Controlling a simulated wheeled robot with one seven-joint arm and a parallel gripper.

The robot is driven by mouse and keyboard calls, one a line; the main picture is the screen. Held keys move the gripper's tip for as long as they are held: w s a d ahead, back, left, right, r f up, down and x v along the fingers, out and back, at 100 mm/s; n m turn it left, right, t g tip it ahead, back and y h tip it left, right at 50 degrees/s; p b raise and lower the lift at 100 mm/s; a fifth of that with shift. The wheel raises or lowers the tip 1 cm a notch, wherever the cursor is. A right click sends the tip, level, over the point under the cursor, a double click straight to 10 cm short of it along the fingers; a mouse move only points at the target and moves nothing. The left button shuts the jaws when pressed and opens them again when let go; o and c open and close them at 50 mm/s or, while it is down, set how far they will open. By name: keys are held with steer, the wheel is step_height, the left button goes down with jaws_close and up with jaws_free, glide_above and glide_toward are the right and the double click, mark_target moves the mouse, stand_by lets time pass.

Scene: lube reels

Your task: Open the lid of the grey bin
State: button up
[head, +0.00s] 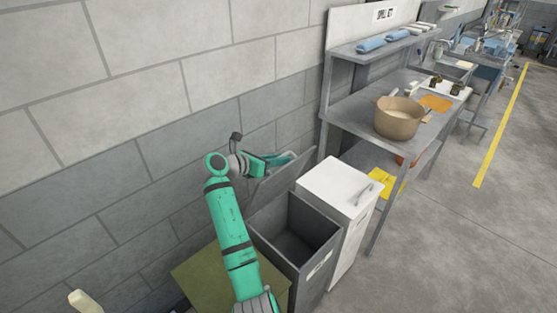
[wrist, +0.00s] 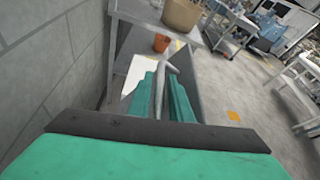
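The grey bin (head: 312,262) stands by the block wall, and I see into its empty-looking dark inside. Its lid (head: 277,184) is raised steeply, tilted back towards the wall. My gripper (head: 284,160) is behind the raised lid, on its outer, wall side, and the lid hides part of it. In the wrist view, the green fingers (wrist: 164,98) lie on either side of a light grey bar (wrist: 170,67), which looks like the lid's handle. I cannot tell whether they press on it.
A white bin (head: 347,225) with a closed lid and bar handle stands directly right of the grey bin. Beyond it is a metal workbench (head: 350,120) carrying a brown pot (head: 399,118). The wall is close behind my gripper. The floor (head: 440,235) at the right is clear.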

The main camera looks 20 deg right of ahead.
steer(key=v, duration=1)
steer(key=shift+a+r, duration=0.15)
steer(key=shift+a, duration=0.2)
steer(key=shift+s, duration=0.1)
